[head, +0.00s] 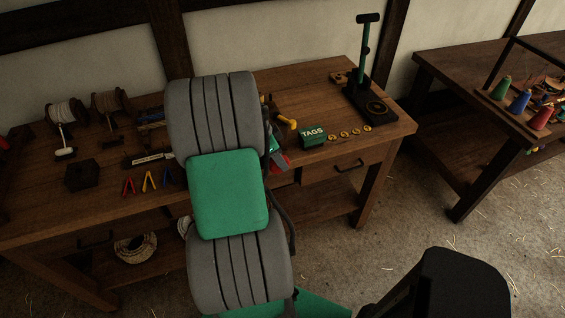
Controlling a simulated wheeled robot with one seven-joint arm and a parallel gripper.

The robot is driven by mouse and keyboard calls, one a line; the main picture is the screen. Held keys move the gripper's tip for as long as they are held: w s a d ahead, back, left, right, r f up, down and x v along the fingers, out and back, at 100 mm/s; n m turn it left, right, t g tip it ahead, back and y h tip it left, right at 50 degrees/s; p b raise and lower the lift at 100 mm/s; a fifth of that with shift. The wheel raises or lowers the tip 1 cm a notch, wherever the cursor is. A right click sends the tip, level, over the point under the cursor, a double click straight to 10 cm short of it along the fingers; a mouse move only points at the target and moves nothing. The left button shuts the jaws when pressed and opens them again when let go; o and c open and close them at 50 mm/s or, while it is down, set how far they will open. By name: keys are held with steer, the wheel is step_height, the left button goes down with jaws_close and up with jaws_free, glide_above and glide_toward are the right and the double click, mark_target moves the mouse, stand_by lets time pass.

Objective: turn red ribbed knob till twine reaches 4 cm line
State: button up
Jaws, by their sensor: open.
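My gripper is not visible; my grey and green arm fills the middle of the head view and hides part of the workbench (330,100). I cannot make out a red ribbed knob for certain. A small red and grey part (281,161) shows just right of my arm at the bench's front edge, too small to name. Two spools stand at the back left of the bench, one with pale twine (66,111) and one with brown twine (109,101). A pale strip (150,158) lies left of my arm; any 4 cm line on it is unreadable.
A dark block (82,175) and red, yellow and blue clips (149,182) lie at the left. A green TAGS box (312,136), yellow rings (350,133) and a tall press-like stand (364,75) are at the right. A second table (450,85) holds coloured cones.

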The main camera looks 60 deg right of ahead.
steer(key=x, duration=0.3)
steer(key=shift+d+f, duration=0.1)
steer(key=shift+f, duration=0.1)
steer(key=shift+c, duration=0.2)
jaws_close()
